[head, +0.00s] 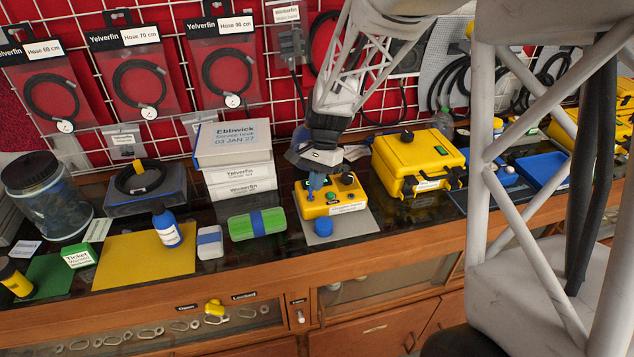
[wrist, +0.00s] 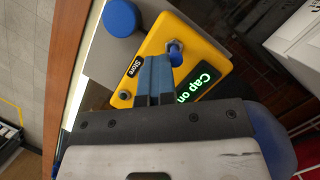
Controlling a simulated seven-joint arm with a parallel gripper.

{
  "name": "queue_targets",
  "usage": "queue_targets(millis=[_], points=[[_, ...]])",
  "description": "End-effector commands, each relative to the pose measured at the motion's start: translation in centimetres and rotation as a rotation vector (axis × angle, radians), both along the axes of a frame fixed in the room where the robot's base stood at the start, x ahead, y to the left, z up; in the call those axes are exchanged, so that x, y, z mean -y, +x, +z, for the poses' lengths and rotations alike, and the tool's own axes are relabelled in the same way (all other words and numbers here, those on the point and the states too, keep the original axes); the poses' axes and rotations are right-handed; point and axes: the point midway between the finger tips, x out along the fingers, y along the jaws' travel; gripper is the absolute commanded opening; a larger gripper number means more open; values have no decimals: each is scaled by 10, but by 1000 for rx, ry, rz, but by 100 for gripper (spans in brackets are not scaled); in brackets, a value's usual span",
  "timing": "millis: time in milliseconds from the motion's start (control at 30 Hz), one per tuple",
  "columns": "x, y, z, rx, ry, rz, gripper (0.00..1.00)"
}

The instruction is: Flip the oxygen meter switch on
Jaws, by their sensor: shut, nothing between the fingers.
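The yellow meter box (head: 347,207) sits on a grey mat below my gripper (head: 316,180). In the wrist view the yellow box (wrist: 190,80) has a lit display (wrist: 195,86) reading "Cap on" and a "Store" label (wrist: 133,68). A metal fitting with a blue part (wrist: 175,52) stands near one end, and a small round metal piece (wrist: 125,96) near a corner. I cannot tell for sure which is the switch. My gripper (wrist: 156,62) is shut and empty, its blue fingers over the box between these two; contact is unclear. The fingers hide part of the box face.
A round blue cap (head: 323,228) stands at the front of the grey mat (head: 362,224); it also shows in the wrist view (wrist: 121,17). A yellow case (head: 420,160) is close on the right. A green and blue block (head: 257,223) and stacked white boxes (head: 235,160) are left.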

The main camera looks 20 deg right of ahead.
Motion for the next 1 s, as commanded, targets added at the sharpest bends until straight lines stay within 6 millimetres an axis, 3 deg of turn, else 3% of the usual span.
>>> queue_targets(millis=[333,1000], points=[[0,5,-1,-100,0,1,0],[0,6,9,-95,0,0,0]])
